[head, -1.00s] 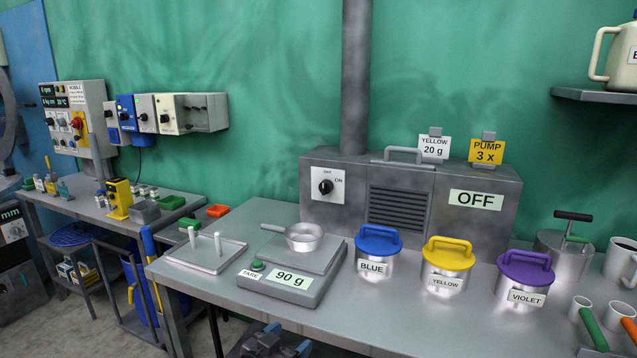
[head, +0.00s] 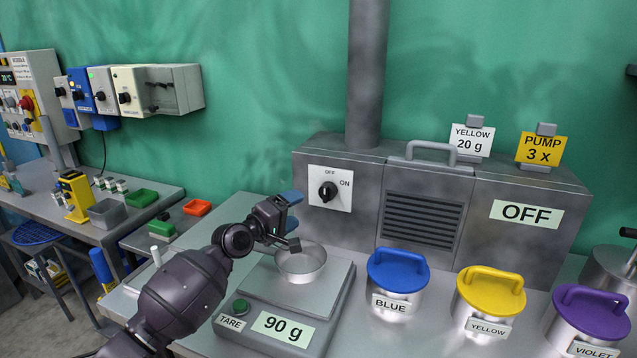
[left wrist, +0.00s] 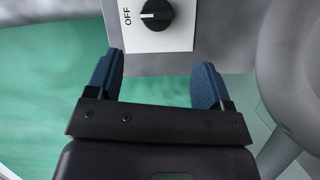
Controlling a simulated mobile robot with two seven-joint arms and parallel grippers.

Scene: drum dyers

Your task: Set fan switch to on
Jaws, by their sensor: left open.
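The fan switch is a black rotary knob (head: 327,191) on a white plate (head: 344,176) marked OFF at the top and ON at the right. It sits on the front left of a grey metal fan box (head: 313,211). A sign on that box (head: 526,213) reads OFF. My left gripper (head: 293,209) is open and empty, just left of the plate and apart from it. In the left wrist view, the knob (left wrist: 157,14) is ahead of and between the two blue fingertips (left wrist: 157,82), its pointer turned toward OFF. My right gripper is not in view.
Below my left gripper are a scale (head: 329,315) reading 90 g and a metal pan (head: 301,266) on it. Blue (head: 398,272), yellow (head: 491,291) and violet (head: 592,315) lidded pots stand to the right. A dark duct (head: 367,80) rises from the box.

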